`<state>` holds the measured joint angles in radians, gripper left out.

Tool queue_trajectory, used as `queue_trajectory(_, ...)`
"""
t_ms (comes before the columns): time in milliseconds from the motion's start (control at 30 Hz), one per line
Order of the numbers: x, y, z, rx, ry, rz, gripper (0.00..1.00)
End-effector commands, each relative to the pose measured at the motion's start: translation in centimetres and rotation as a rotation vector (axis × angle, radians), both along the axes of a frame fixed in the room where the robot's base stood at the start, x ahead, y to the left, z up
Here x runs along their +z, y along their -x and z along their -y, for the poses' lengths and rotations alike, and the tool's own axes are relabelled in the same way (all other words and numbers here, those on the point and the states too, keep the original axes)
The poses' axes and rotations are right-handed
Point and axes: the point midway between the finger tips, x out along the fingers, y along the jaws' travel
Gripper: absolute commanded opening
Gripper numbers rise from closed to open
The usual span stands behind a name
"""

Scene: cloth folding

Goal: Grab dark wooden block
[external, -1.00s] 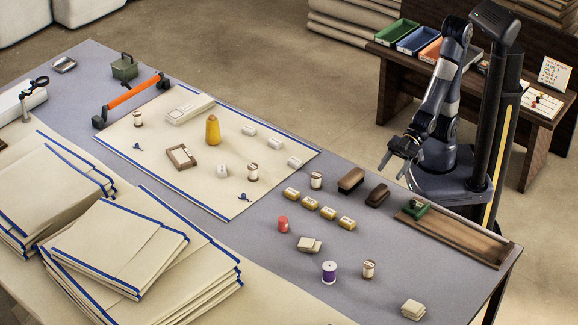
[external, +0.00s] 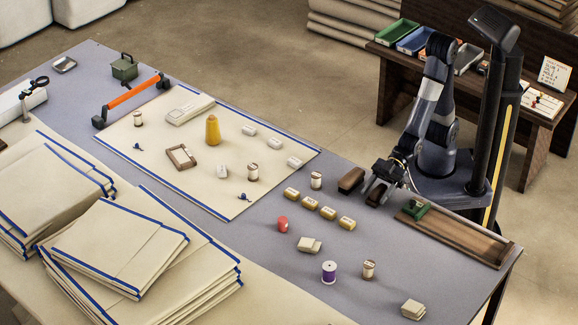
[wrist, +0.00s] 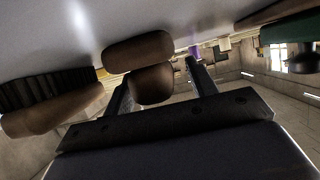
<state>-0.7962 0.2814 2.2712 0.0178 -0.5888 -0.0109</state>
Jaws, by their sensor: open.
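The dark wooden block (wrist: 138,50) has rounded ends and a narrower lower part in the wrist view, where it lies between my two fingers. My gripper (wrist: 160,82) is open around it, with a gap visible on the right side; I cannot tell whether the left finger touches it. In the external view my gripper (external: 377,196) is low over the table at the block's place and mostly hides the block.
A brown brush (external: 351,180) lies just left of my gripper; its dark bristles (wrist: 60,88) show in the wrist view. A long wooden board (external: 470,240) with a green item (external: 416,209) lies to the right. Several yellow pieces and a spool (external: 316,180) stand to the left.

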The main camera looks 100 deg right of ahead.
Motion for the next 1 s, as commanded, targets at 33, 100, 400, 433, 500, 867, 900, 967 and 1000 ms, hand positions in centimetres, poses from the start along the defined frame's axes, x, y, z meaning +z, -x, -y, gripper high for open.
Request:
queue_trajectory(33, -0.19, -0.24, -0.23, 0.0, 0.0, 0.0, 0.55)
queue_trajectory(100, -0.24, -0.39, -0.38, 0.0, 0.0, 0.0, 0.55)
queue_trajectory(400, -0.21, -0.42, -0.39, 0.0, -0.001, 0.001, 0.49)
queue_trajectory(433, -0.22, -0.42, -0.39, 0.0, -0.001, 0.001, 0.46)
queue_trajectory(500, -0.22, -0.42, -0.39, 0.0, -0.001, 0.001, 0.41)
queue_trajectory(867, -0.17, -0.42, -0.4, 0.0, -0.001, 0.001, 0.14)
queue_trajectory(900, -0.17, -0.42, -0.4, 0.0, -0.001, 0.001, 0.14)
queue_trajectory(967, -0.18, -0.41, -0.4, 0.0, -0.001, 0.001, 0.14)
queue_trajectory(1000, -0.17, -0.42, -0.4, 0.0, -0.001, 0.001, 0.14)
